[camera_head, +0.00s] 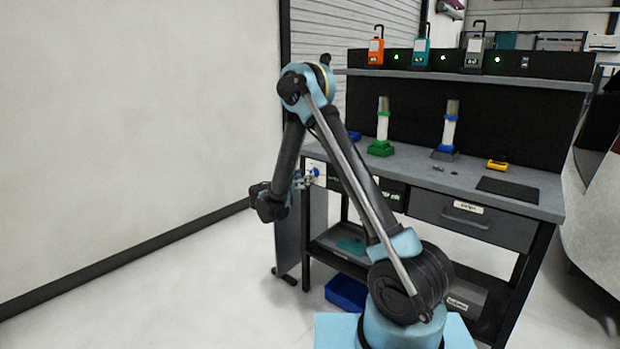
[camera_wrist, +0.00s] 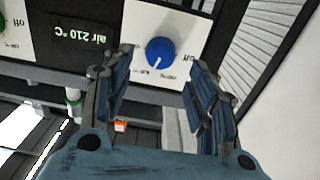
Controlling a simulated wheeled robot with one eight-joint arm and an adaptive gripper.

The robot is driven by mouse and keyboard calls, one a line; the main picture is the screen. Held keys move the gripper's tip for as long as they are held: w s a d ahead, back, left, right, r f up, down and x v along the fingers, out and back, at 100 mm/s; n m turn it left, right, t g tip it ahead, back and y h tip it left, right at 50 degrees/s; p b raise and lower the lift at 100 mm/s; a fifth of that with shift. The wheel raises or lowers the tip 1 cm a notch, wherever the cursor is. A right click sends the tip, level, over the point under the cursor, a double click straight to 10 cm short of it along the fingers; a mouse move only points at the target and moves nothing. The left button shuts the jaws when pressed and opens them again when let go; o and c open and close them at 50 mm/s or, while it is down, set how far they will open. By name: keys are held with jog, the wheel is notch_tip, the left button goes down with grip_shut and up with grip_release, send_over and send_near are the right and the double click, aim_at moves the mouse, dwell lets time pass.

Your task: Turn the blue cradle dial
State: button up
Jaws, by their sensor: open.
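The blue dial (camera_wrist: 160,52) sits on a white panel (camera_wrist: 140,22) with printed marks around it, and a white pointer line shows on its face. My gripper (camera_wrist: 160,80) is open, with one finger on each side of the dial in the wrist view. I see a gap between each finger and the dial, and cannot tell how far the fingertips are from the panel. In the head view the blue dial (camera_head: 315,172) shows small at the bench's left end, just right of my gripper (camera_head: 300,180).
A dark display (camera_wrist: 75,28) reading "air 210 °C" is beside the dial panel. The workbench (camera_head: 400,168) bears a green-based holder (camera_head: 380,149), a blue-collared holder (camera_head: 445,150) and a yellow item (camera_head: 497,164). A blue bin (camera_head: 346,292) is below. Open floor lies left of the bench.

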jog(key=shift+x, duration=2.35)
jog(key=c, duration=1.1)
